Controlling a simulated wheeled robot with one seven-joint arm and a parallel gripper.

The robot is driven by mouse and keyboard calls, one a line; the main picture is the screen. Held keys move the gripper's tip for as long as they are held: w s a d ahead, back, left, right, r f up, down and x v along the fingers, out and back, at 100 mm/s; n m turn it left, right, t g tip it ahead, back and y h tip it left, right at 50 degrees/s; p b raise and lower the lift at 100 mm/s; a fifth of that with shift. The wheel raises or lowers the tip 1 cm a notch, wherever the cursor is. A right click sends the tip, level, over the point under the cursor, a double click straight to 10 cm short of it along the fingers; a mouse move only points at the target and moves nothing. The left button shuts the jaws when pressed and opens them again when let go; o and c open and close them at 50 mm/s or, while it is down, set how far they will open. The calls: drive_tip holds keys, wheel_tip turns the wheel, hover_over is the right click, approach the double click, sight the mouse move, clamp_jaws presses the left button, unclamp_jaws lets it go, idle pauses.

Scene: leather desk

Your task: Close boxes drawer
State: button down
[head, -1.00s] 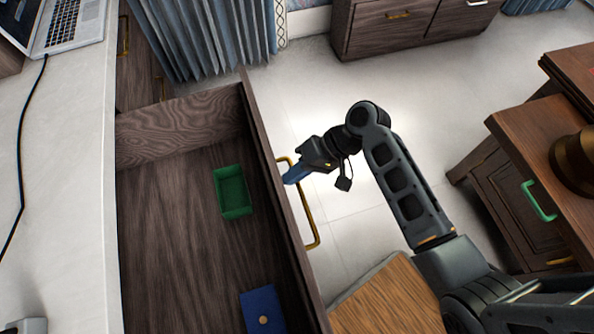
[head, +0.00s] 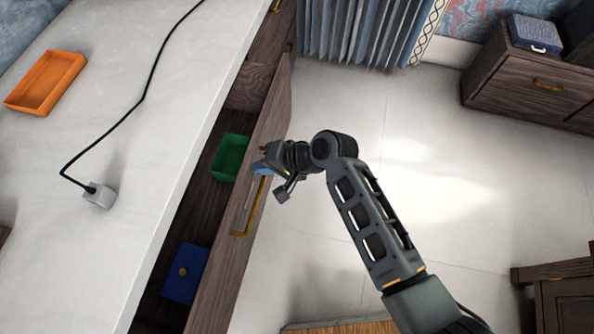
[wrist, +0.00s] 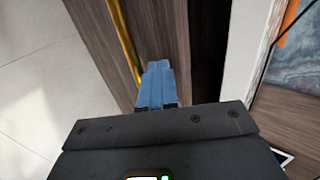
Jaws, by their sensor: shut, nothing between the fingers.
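The wooden drawer (head: 222,262) under the white desk is partly open. A green box (head: 230,157) and a blue box (head: 185,274) with a round knob lie inside it. My gripper (head: 262,168) is shut and empty at the drawer front, near the far end of its brass handle (head: 248,210). In the wrist view the blue fingertips (wrist: 156,82) are at the drawer front, beside the brass handle (wrist: 124,42). I cannot tell whether they touch the wood.
The white desktop (head: 130,140) holds an orange tray (head: 46,82) and a grey plug (head: 98,196) with a black cable. A dark cabinet (head: 520,90) stands at the back right. The pale floor (head: 440,170) between is clear.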

drive_tip(key=w+a+b, duration=0.2)
drive_tip(key=w+a, duration=0.1)
drive_tip(key=a, duration=0.6)
drive_tip(key=shift+a, duration=0.4)
drive_tip(key=shift+w, duration=0.1)
